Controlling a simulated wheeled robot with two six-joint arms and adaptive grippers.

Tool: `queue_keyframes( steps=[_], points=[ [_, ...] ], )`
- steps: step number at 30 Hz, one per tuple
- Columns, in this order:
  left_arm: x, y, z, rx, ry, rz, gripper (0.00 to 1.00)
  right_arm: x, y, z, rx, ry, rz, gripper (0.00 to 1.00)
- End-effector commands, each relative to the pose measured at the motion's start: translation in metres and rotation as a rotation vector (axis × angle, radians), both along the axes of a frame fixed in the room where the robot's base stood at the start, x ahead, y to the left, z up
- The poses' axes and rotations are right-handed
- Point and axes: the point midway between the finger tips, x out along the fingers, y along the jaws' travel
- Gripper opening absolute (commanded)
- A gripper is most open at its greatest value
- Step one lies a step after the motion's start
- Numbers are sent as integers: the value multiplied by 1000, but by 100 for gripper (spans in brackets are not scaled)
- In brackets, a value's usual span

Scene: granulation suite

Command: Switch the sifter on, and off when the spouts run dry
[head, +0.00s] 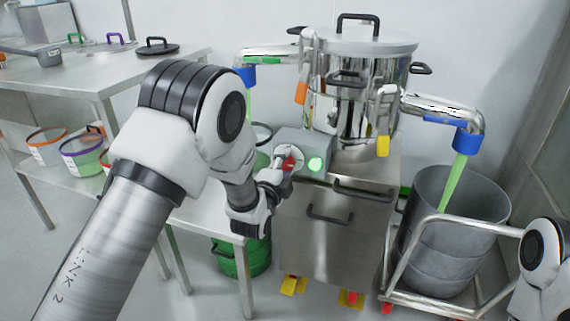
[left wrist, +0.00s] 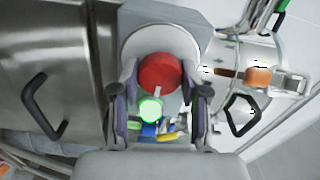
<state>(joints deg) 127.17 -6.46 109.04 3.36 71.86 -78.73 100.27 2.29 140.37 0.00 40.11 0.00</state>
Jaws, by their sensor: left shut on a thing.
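The sifter (head: 360,70) is a shiny steel vessel with a lid on a steel cabinet (head: 325,240). Its grey control box (head: 300,143) carries a red switch knob (head: 290,161) and a lit green lamp (head: 315,164). My left gripper (head: 279,168) is shut on the knob; in the left wrist view the knob (left wrist: 159,72) sits between the fingers. Green material runs from the left spout (head: 268,55) and from the right spout (head: 440,106), the right stream (head: 456,180) falling into a grey drum (head: 460,205). My arm partly hides the left stream's landing place. My right gripper is out of view.
A steel table (head: 95,75) with a shelf of labelled buckets (head: 82,155) stands at left. A green drum (head: 240,258) is low behind my left arm. The grey drum sits in a railed trolley (head: 410,240) at right, near my right arm.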

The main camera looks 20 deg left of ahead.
Motion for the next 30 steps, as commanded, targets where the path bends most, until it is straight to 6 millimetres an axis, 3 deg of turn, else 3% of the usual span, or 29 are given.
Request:
queue_keyframes(
  steps=[11,12,13,14,24,30],
  points=[
    [0,0,-1,6,1,-1,10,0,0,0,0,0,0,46],
    [0,0,-1,6,1,-1,55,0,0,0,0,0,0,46],
    [0,0,-1,6,1,-1,66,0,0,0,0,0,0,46],
    [0,0,-1,6,1,-1,70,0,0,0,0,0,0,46],
    [-3,0,0,5,1,0,70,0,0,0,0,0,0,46],
    [-37,1,-1,6,3,0,70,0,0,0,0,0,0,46]
  ],
)
